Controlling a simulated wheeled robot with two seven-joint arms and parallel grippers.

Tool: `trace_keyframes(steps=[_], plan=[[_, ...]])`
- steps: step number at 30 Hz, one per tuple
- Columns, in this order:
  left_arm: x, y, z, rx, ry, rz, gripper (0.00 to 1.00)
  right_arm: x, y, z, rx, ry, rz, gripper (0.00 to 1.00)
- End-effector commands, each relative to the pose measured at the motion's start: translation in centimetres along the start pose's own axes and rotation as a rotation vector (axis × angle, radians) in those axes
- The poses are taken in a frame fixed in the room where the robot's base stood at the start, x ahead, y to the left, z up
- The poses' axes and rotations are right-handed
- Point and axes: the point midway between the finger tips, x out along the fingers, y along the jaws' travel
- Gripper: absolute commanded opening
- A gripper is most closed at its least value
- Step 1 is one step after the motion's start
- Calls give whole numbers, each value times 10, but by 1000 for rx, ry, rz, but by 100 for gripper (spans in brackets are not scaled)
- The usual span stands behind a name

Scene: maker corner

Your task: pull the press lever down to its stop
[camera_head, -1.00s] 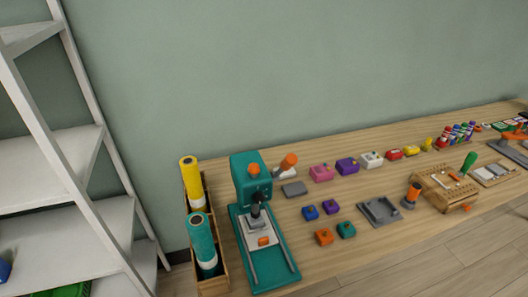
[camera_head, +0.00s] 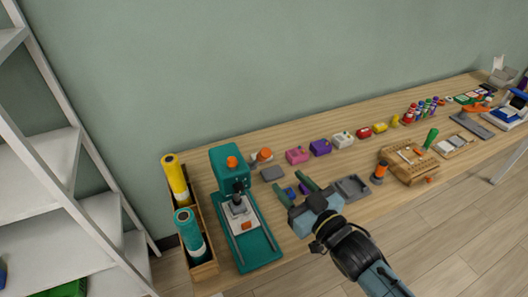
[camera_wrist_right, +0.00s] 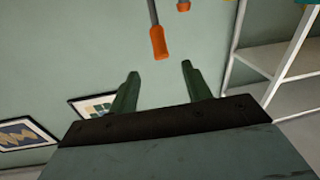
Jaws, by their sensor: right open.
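The teal press (camera_head: 228,168) stands on the bench, with an orange knob on its head. Its lever (camera_head: 264,154), a grey rod with an orange grip, sticks out from the right side of the head. In the right wrist view the orange lever grip (camera_wrist_right: 158,43) hangs from its rod, just past the fingertips and lined up with the gap between them. My right gripper (camera_head: 290,182) is open and empty, in front of and to the right of the lever; it also shows in the right wrist view (camera_wrist_right: 160,68). I see no contact. My left gripper is out of view.
A wooden tray (camera_head: 203,270) with yellow and teal rolls stands left of the press. Small coloured boxes (camera_head: 297,155), a grey tray (camera_head: 352,187) and a wooden tool block (camera_head: 408,160) lie to the right. White shelves (camera_head: 60,160) stand at the left.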

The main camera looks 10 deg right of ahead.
Motion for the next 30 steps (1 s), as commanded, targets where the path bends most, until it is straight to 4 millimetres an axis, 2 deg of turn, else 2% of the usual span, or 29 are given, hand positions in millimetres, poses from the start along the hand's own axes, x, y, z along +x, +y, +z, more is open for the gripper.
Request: trace_keyframes(steps=[9,15,21,30], plan=[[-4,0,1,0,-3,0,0,66,0,-1,0,0,1,49],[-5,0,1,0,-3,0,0,101,1,0,-1,-1,1,49],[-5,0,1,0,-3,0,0,118,0,1,-1,-2,1,49],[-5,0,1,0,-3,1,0,122,0,1,-1,-2,1,49]])
